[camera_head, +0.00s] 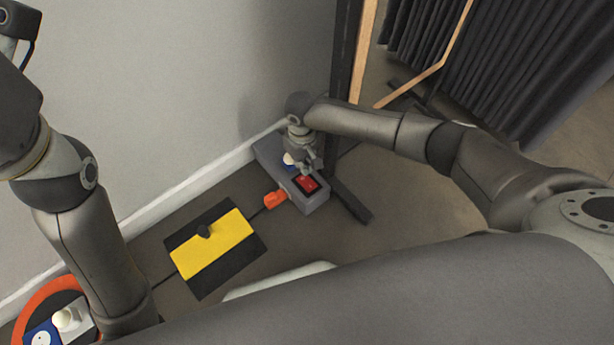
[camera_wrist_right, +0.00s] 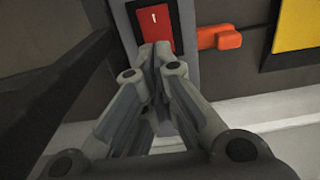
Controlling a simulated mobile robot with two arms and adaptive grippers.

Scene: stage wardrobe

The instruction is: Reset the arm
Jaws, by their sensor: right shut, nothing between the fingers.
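My right gripper (camera_head: 309,168) is shut with nothing in it, just above a grey power box (camera_head: 318,203) on the floor by the wall. The box has a red rocker switch (camera_head: 307,184) in a dark frame. In the right wrist view, the closed fingertips (camera_wrist_right: 160,52) sit at the near edge of the red switch (camera_wrist_right: 158,22); I cannot tell whether they touch it. My right arm reaches in from the right. My left arm stands at the left of the head view, and its gripper does not show.
An orange plug (camera_head: 275,200) sits at the box's side, its cable running to a yellow and black mat (camera_head: 215,245) with a black knob. A dark stand foot (camera_head: 352,200) lies right of the box. Black curtains (camera_head: 500,60) hang at upper right. An orange ring (camera_head: 45,296) lies lower left.

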